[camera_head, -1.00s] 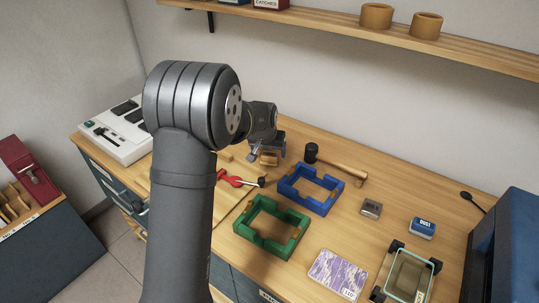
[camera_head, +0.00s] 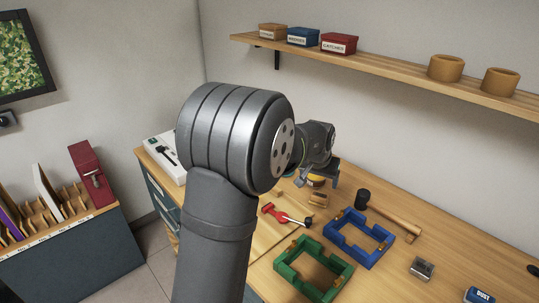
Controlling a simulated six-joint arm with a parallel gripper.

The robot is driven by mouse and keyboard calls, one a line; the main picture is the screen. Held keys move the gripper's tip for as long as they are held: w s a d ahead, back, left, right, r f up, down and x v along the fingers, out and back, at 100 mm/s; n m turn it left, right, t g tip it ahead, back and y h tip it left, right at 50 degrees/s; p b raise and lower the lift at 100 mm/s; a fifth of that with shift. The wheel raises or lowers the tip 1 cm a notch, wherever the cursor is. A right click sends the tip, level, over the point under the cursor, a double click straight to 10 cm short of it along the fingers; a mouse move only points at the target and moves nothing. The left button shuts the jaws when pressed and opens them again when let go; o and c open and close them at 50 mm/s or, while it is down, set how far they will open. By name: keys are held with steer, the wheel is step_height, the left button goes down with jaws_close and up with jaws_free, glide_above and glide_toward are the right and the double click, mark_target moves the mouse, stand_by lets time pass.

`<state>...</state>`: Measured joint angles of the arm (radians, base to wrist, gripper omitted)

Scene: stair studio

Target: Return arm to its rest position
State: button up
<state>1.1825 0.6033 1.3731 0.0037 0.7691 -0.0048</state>
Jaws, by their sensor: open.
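My gripper (camera_head: 318,182) is at the end of my dark grey arm, over the back part of the wooden workbench (camera_head: 460,235). Its jaws are open, and I see nothing held in them. A small brass-coloured round thing (camera_head: 316,181) shows just behind the fingers, and a small wooden block (camera_head: 318,200) lies on the bench below them. My arm's large elbow joint hides part of the bench's left side.
A shelf (camera_head: 390,68) hangs above the back. A white device (camera_head: 165,155) stands left.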

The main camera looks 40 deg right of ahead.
mark_target(319, 195)
steer(key=x, duration=1.2)
step_height(319, 195, up, 3)
steer(key=shift+f, duration=0.1)
steer(key=shift+r, duration=0.65)
